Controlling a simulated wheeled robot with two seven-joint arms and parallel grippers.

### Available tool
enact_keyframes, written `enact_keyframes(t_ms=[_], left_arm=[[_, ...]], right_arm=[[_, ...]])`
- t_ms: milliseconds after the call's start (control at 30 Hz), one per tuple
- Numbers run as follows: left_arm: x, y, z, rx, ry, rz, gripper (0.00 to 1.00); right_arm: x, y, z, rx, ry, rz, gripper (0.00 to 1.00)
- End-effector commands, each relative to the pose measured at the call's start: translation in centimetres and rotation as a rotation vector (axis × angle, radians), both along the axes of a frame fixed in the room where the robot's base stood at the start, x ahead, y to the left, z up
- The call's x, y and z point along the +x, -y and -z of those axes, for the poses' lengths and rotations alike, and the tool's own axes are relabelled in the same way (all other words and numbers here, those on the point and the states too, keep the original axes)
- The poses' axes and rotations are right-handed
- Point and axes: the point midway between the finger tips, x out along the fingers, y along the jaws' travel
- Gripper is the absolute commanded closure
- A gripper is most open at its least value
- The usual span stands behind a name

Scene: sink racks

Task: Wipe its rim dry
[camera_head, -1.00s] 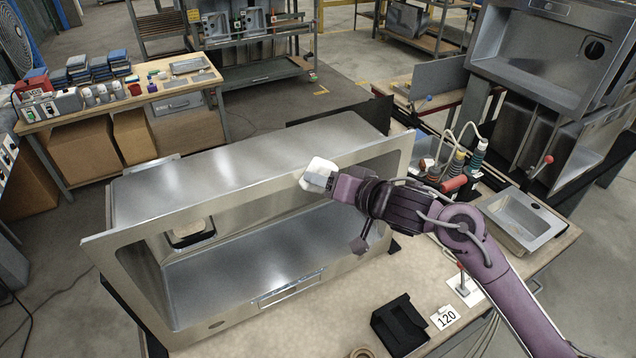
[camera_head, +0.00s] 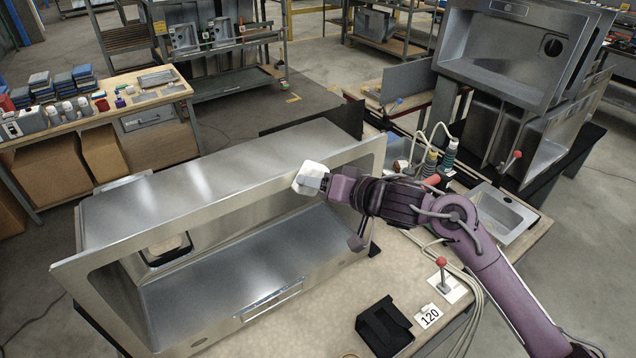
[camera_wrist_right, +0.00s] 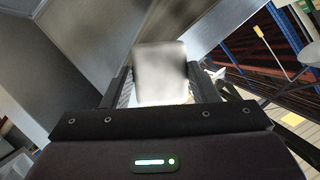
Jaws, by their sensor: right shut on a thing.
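A large stainless steel sink (camera_head: 160,205) lies on its side on the bench, its open bowl facing the front. Its flat rim (camera_head: 362,160) runs around the opening. My right gripper (camera_head: 322,183) is shut on a white cloth or pad (camera_head: 311,178), at the upper rim toward its right end. The pad looks to be against or very near the rim; I cannot tell whether it touches. The right wrist view shows the white pad (camera_wrist_right: 161,75) between the two fingers, with grey metal behind it. My left gripper is not in view.
A red-knobbed lever (camera_head: 441,270), a small sink (camera_head: 503,212) and hoses stand to the right. More sinks (camera_head: 505,50) are racked behind.

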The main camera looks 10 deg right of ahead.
Motion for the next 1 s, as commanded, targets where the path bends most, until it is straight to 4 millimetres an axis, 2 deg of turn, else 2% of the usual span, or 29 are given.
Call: enact_keyframes(t_ms=[500,1000], left_arm=[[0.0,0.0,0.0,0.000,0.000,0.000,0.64],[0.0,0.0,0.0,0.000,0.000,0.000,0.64]], right_arm=[[-4.7,1.9,0.1,-0.002,-0.001,-0.001,0.68],[-5.6,2.3,0.1,-0.002,-0.001,-0.001,0.68]])
